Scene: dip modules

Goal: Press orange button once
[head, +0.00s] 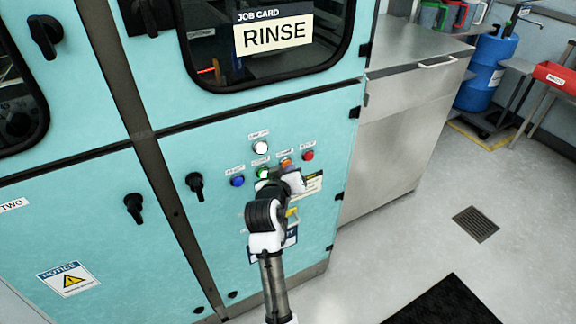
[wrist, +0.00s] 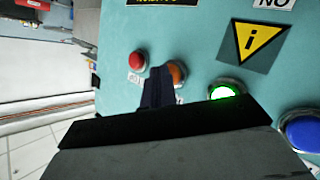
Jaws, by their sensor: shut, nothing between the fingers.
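The orange button (head: 286,162) is on the teal panel, between the red button (head: 308,155) and the green button (head: 263,172). My gripper (head: 293,175) is in front of the panel, just below the orange button in the head view. In the wrist view the dark fingertips (wrist: 158,88) are shut and overlap the left part of the orange button (wrist: 178,74). I cannot tell whether they touch it. The green button (wrist: 226,91) is lit. The red button (wrist: 137,62) is left of the fingertips.
A blue button (head: 237,181) and a white button (head: 260,147) share the panel. Black knobs (head: 195,185) stick out to the left. A steel cabinet (head: 400,130) stands to the right, with open floor in front of it.

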